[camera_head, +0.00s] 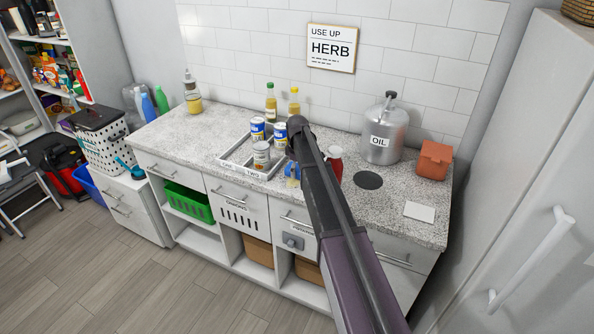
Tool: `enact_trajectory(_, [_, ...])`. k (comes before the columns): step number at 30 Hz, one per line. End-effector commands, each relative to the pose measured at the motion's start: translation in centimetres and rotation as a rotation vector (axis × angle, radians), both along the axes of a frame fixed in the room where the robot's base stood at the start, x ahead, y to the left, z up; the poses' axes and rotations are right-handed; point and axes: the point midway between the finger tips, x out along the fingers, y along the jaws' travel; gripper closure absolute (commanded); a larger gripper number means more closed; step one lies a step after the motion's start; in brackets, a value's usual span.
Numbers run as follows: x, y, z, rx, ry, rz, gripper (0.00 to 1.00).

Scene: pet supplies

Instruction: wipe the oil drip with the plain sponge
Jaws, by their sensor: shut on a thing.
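A silver canister labelled OIL (382,135) stands at the back right of the speckled counter (220,130). A flat dark round patch (368,180) lies in front of it; I cannot tell whether this is the oil drip or a thin disc. No sponge can be made out for certain. A flat white rectangle (419,212) lies near the counter's front right, and its material is unclear. My arm crosses the middle of the view and reaches over the counter.
A divided white tray (236,160) holds several cans left of my arm. A red bottle (335,163) stands partly behind my arm. Bottles line the wall, and an orange block-like item (434,160) stands at right. A white cabinet (540,170) bounds the right side.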

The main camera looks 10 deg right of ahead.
Motion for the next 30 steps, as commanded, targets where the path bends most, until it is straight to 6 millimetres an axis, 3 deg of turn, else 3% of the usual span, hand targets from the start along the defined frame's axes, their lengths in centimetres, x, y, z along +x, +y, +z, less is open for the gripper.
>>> enact_trajectory(11, [-0.2,0.1,0.0,0.001,0.001,0.000,0.57])
enact_trajectory(30, [-3.2,2.4,-0.3,0.001,0.002,0.001,0.57])
